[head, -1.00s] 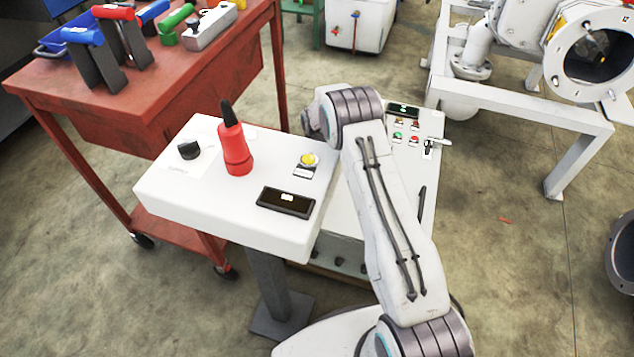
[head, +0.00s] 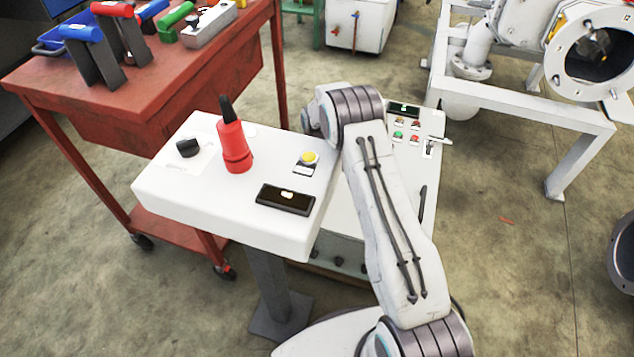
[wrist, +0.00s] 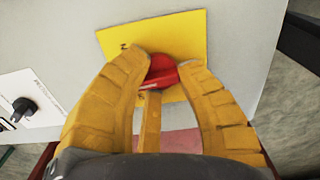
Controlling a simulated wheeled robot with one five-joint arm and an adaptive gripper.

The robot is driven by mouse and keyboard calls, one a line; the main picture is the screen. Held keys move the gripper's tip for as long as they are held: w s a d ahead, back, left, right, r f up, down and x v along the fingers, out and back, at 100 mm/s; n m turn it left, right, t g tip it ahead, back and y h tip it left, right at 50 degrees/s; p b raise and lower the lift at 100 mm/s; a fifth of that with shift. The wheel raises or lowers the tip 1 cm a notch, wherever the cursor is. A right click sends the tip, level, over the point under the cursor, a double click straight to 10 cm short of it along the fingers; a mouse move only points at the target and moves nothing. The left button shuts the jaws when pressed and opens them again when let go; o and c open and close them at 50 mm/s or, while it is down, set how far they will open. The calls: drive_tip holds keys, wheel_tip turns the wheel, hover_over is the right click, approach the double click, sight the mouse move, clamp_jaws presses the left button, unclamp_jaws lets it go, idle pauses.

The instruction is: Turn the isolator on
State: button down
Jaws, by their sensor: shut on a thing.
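The isolator's red handle (wrist: 162,71) sits on a yellow plate (wrist: 180,36) on a pale grey panel in the wrist view. My gripper (wrist: 165,62) has its yellow fingers closed around the red handle, one on each side. The fingers cover part of the handle, so its exact angle is hard to tell. In the head view my arm reaches up beside the white control box, and the gripper and isolator are hidden.
The white control box (head: 230,215) carries a black knob, a red part and a yellow button. A cabinet with small buttons (head: 408,125) stands right of my arm. A red tool cart (head: 190,80) is at left. A black knob (wrist: 24,106) shows left in the wrist view.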

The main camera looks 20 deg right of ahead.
drive_tip(key=m, duration=0.5)
drive_tip(key=shift+w+f+m, duration=0.1)
drive_tip(key=shift+m, duration=0.2)
drive_tip(key=shift+d+m, duration=0.1)
drive_tip(key=shift+m, duration=2)
drive_tip(key=c, duration=0.7)
unclamp_jaws()
drive_tip(key=shift+c, duration=0.2)
wheel_tip(320, 180, up, 12)
